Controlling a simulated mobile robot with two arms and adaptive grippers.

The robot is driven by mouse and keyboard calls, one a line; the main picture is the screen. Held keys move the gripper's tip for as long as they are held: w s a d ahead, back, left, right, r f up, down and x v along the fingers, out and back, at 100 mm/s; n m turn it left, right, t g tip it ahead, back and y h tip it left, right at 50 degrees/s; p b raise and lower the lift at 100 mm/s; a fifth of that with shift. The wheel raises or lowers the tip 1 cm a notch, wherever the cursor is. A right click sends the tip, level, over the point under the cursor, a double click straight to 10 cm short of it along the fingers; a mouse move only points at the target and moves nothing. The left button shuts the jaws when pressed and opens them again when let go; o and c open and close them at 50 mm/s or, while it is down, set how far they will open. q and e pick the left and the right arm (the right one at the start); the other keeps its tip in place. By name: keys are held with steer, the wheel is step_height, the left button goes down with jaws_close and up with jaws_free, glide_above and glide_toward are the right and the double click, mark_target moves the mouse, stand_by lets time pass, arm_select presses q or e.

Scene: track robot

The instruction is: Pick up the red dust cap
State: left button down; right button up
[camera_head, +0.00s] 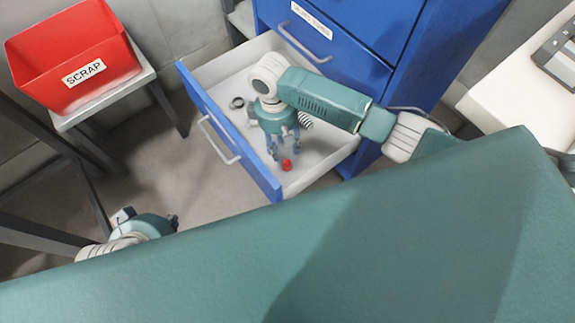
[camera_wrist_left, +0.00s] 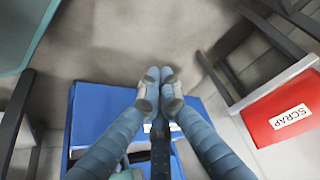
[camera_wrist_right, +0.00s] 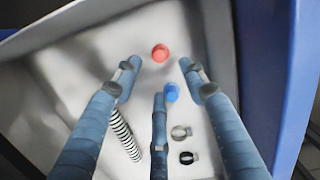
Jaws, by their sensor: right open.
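The small red dust cap (camera_head: 287,164) lies on the floor of the open drawer, near its front corner. In the right wrist view the red cap (camera_wrist_right: 160,53) shows just beyond the fingertips, roughly centred between the two outer fingers. My right gripper (camera_head: 285,149) points down into the drawer, open and empty; its fingers are close to the cap but not closed on it. My left gripper (camera_wrist_left: 160,75) has its fingertips together with nothing seen between them. In the head view it is mostly hidden behind my teal body at lower left.
The drawer (camera_head: 215,130) also holds a blue cap (camera_wrist_right: 171,92), a black-and-white striped piece (camera_wrist_right: 125,134) and dark rings (camera_wrist_right: 188,157). Its walls surround my right gripper. A red SCRAP bin (camera_head: 75,50) stands on a small table at left. A pale table (camera_head: 510,90) stands at right.

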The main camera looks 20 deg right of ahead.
mark_target(287, 162)
step_height(287, 162, down, 2)
steer(key=shift+d+f+b, duration=0.1)
steer(key=shift+b, duration=0.25)
steer(key=shift+s+d+f+b, duration=0.1)
steer(key=shift+s+f+b, duration=0.2)
steer(key=shift+f, duration=0.25)
steer(key=shift+s+f+b, duration=0.15)
steer(key=shift+f+b, duration=0.15)
steer(key=shift+f, duration=0.2)
steer(key=f, duration=0.1)
steer(key=f+b, duration=0.1)
steer(key=shift+s+d+f, duration=0.1)
steer(key=shift+s+f, duration=0.1)
steer(key=shift+f, duration=0.2)
arm_select(q)
steer(key=w+d+r+t+h, duration=0.1)
steer(key=w+d+r+t, duration=0.1)
steer(key=w+r+t, duration=0.2)
steer(key=w+d+r+t+h, duration=0.1)
steer(key=w+d+r+t, duration=0.2)
steer(key=w+r, duration=0.5)
steer(key=shift+w+r+m+t, duration=0.3)
steer(key=shift+w+t, duration=0.5)
steer(key=shift+w, duration=0.25)
arm_select(e)
steer(key=c, duration=0.8)
